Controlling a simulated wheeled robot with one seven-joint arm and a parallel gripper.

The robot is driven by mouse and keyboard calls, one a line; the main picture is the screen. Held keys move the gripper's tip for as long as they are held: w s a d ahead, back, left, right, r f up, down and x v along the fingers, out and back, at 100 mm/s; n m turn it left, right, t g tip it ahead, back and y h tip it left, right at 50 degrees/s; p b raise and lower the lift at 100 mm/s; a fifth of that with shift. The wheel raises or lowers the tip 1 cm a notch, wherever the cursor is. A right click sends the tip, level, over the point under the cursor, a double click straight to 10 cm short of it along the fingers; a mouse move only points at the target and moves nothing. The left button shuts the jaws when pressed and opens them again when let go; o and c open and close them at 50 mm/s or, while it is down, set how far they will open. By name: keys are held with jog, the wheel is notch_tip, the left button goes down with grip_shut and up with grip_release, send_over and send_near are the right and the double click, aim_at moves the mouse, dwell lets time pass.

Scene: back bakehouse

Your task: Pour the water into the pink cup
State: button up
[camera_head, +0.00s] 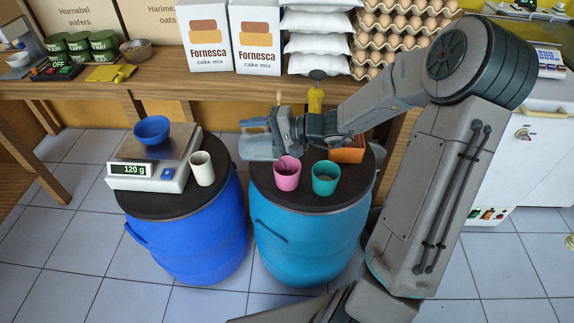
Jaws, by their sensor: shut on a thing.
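The pink cup (286,178) stands upright on the dark lid of the teal barrel, with something thin and dark inside it. My gripper (281,127) is shut on a clear, bluish container (256,146), likely a jug of water, held above the left rear of that lid. The container is just behind and left of the pink cup and seems apart from it. I cannot make out its tilt or water level, and no stream shows. The gripper's fingers are partly hidden by the container and the wrist.
A teal cup (324,181) stands right of the pink cup, with an orange box (347,154) behind. On the blue barrel (193,245) are a white cup (202,171) and a scale (155,179) reading 120 g, bearing a blue bowl (152,131). A laden counter (190,85) runs behind.

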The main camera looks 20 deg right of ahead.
aim_at(270, 136)
jog(key=shift+s+d+r+y, duration=0.15)
jog(key=shift+d+y, duration=0.15)
jog(key=shift+s+d+r+t+y+b, duration=0.3)
jog(key=shift+d+t+y+b, duration=0.25)
jog(key=shift+b, duration=0.45)
jog(key=shift+d+y, duration=0.2)
jog(key=shift+y, duration=0.05)
jog(key=shift+s+d+r+t+y+b, duration=0.25)
jog(key=shift+s+d+t+y+b, duration=0.2)
jog(key=shift+d+y+b, duration=0.6)
jog(key=shift+s+a+r, duration=0.1)
jog(key=shift+a+r, duration=0.05)
jog(key=shift+r, duration=0.05)
jog(key=shift+s+d+t+y+b, duration=0.25)
jog(key=shift+d+t+y+b, duration=0.15)
jog(key=shift+d+y+b, duration=0.35)
jog(key=shift+s+d+r, duration=0.1)
jog(key=shift+s+r, duration=0.05)
jog(key=shift+r, duration=0.05)
dwell(4.2)
